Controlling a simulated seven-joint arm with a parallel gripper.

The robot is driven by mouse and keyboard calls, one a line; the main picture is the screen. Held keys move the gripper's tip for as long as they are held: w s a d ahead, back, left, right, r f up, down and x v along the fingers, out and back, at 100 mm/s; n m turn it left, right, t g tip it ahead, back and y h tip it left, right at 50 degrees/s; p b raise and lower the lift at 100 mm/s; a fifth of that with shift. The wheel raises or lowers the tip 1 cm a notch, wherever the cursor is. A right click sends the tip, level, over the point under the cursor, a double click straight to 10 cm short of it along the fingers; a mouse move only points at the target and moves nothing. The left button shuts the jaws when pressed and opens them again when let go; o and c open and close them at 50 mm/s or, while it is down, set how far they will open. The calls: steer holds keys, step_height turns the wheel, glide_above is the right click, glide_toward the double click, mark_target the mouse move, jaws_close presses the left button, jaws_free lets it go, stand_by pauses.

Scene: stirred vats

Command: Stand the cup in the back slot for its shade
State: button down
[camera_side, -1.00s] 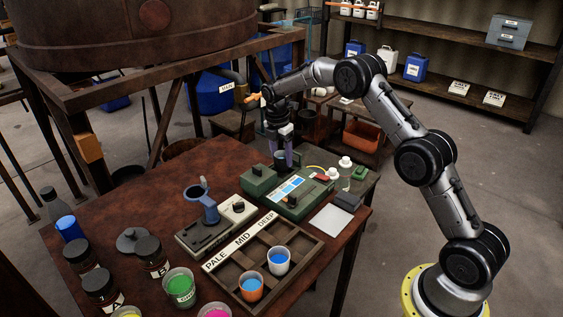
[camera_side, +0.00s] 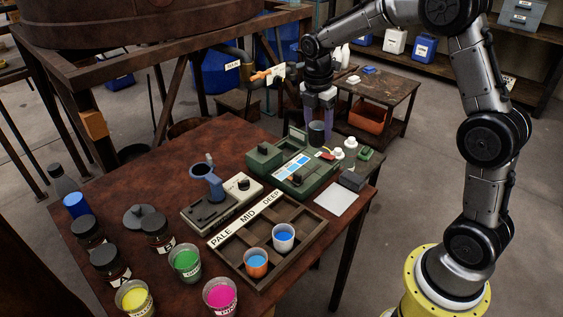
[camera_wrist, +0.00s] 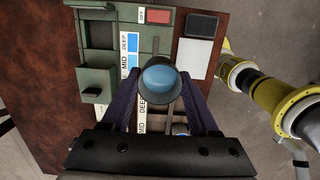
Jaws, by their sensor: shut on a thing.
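My gripper (camera_side: 317,130) is shut on a dark grey cup (camera_side: 317,135), held in the air above the far right end of the green instrument. In the wrist view the cup (camera_wrist: 160,80) sits between the purple fingers, upright, with mid-blue liquid inside. The brown slotted rack (camera_side: 232,257) lies on the table with a PALE, MID, DEEP label strip (camera_side: 246,217) along its far left edge. The slots beside the strip look empty.
The green instrument (camera_side: 266,160) carries a card with blue swatches (camera_side: 291,166). A grey device with a blue ring holder (camera_side: 209,187) stands left of the rack. White-capped bottles and a white sheet (camera_side: 336,202) lie right. Paint cups and dark jars (camera_side: 90,232) crowd the front left.

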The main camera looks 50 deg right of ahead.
steer(key=shift+s+a+f+n, duration=0.3)
steer(key=shift+s+a+f, duration=0.2)
steer(key=shift+s+a, duration=0.3)
steer(key=s+a+n+t, duration=0.1)
steer(key=s+a+n, duration=0.4)
steer(key=a, duration=0.7)
steer(key=s+a+n, duration=0.3)
steer(key=s+a, duration=0.4)
steer(key=a, duration=0.5)
steer(key=w+a+f, duration=0.2)
steer(key=w+f, duration=0.1)
steer(key=w, duration=0.1)
steer(key=w+a+f, duration=0.2)
steer(key=w+f, duration=0.1)
steer(key=w, duration=0.1)
steer(key=w+a+f, duration=0.2)
steer(key=w+f, duration=0.1)
steer(key=w, duration=0.1)
steer(key=shift+w+f, duration=0.15)
steer(key=shift+w+a+f, duration=0.1)
steer(key=shift+f, duration=1.55)
steer(key=shift+f, duration=0.2)
steer(key=shift+c, duration=0.7)
jaws_free()
